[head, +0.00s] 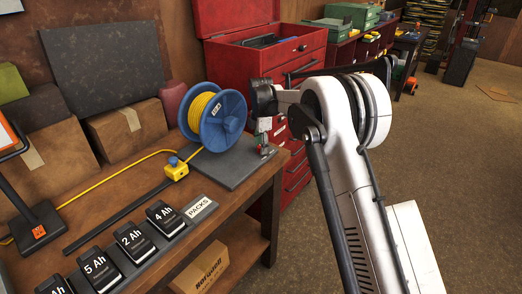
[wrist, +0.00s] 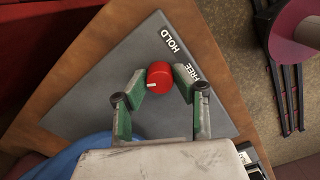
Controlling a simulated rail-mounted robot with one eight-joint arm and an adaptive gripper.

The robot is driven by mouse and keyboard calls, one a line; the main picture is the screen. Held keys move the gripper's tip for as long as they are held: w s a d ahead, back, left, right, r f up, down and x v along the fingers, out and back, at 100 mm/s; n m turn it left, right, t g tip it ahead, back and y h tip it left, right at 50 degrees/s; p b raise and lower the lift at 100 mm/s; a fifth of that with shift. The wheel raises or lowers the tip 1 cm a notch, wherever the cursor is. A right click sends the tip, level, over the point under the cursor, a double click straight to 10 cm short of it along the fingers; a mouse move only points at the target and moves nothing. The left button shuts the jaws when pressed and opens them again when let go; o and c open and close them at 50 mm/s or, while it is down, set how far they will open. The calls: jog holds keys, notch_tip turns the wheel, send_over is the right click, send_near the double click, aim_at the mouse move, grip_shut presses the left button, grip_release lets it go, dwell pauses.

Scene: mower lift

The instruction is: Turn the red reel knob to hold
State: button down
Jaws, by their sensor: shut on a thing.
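The red reel knob (wrist: 159,76) stands on a dark grey base plate (wrist: 85,103) in the wrist view. Its white mark shows on the lower left of its top. White labels on the plate read HOLD, above and right of the knob, and FREE, to its right, partly covered by a finger. My gripper (wrist: 159,73) has its two green fingers on either side of the knob and is shut on it. In the head view my gripper (head: 264,138) points down at the right end of the plate, beside the blue reel (head: 213,118) of yellow cord. The knob is mostly hidden there.
The wooden bench (head: 120,207) carries battery packs (head: 133,240), a yellow box on the cord (head: 176,169) and cardboard boxes (head: 128,130). A red tool cabinet (head: 300,57) stands close behind my gripper. Open floor lies to the right.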

jog(key=m+b, duration=0.2)
jog(key=m, duration=0.3)
jog(key=shift+m, duration=0.3)
jog(key=m+b, duration=0.1)
jog(key=m, duration=0.3)
jog(key=shift+m, duration=0.3)
jog(key=c, duration=1.4)
grip_release()
notch_tip(320, 180, up, 12)
jog(key=shift+r, duration=0.1)
